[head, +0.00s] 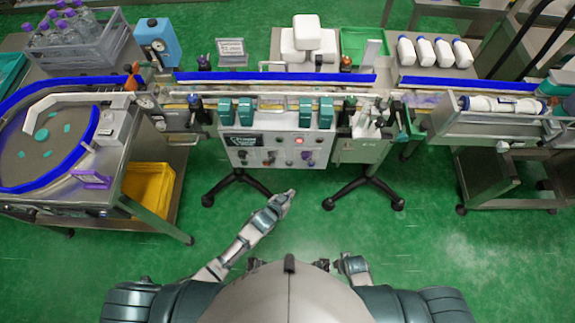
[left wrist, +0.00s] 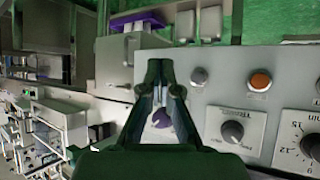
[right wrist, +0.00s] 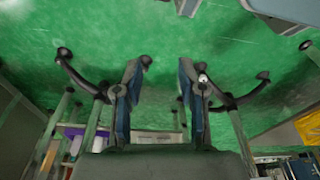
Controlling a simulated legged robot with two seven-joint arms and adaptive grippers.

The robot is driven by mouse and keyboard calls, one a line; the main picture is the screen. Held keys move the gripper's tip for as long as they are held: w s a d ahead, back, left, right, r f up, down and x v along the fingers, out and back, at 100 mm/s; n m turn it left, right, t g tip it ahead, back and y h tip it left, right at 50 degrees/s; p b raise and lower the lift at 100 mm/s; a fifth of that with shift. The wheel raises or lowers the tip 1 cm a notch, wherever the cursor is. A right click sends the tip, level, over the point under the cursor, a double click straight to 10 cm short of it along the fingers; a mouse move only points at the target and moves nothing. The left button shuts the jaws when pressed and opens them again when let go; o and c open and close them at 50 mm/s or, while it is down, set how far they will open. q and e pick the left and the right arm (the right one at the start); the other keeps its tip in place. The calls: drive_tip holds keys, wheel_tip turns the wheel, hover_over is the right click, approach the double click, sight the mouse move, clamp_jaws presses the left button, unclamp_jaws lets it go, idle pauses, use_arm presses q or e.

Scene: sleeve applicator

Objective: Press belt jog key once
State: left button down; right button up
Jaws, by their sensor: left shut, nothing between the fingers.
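The control panel (head: 278,148) is on the front of the conveyor machine. It has a lit red button (head: 300,141), dark knobs and a purple knob (head: 308,158). I cannot tell which control is the belt jog key; the labels are too small. My left gripper (head: 290,192) is shut and empty, in front of and below the panel. In the left wrist view, its fingers partly overlap the purple knob (left wrist: 161,118); an orange button (left wrist: 260,80), a dark button (left wrist: 198,76) and a dark knob (left wrist: 233,131) are to their right. My right gripper (right wrist: 160,66) is open and empty above the floor.
Teal blocks (head: 245,111) stand along the panel's top. A round table (head: 45,145) is at left, with a yellow bin (head: 148,184) below. The belt with blue rails (head: 275,77) runs behind the panel. Stand legs (head: 237,182) spread under it; the green floor in front is open.

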sight(289, 165)
use_arm(q)
drive_tip(key=w+a+b, duration=0.1)
drive_tip(key=w+b, duration=0.3)
drive_tip(key=w, duration=0.4)
drive_tip(key=shift+w, duration=0.4)
use_arm(e)
wheel_tip(289, 165, up, 11)
drive_tip(key=w, duration=0.1)
drive_tip(key=shift+w+a+f, duration=0.15)
drive_tip(key=shift+w+a, duration=0.05)
drive_tip(key=shift+a, duration=0.25)
use_arm(q)
drive_tip(key=shift+d, duration=0.25)
use_arm(e)
drive_tip(key=shift+d+f, duration=0.1)
drive_tip(key=shift+d, duration=0.25)
use_arm(q)
drive_tip(key=shift+a, duration=0.2)
use_arm(e)
drive_tip(key=shift+a, duration=0.25)
use_arm(q)
drive_tip(key=shift+d, duration=0.1)
use_arm(e)
drive_tip(key=shift+d, duration=0.1)
use_arm(q)
drive_tip(key=shift+w, duration=0.1)
drive_tip(key=shift+w, duration=0.3)
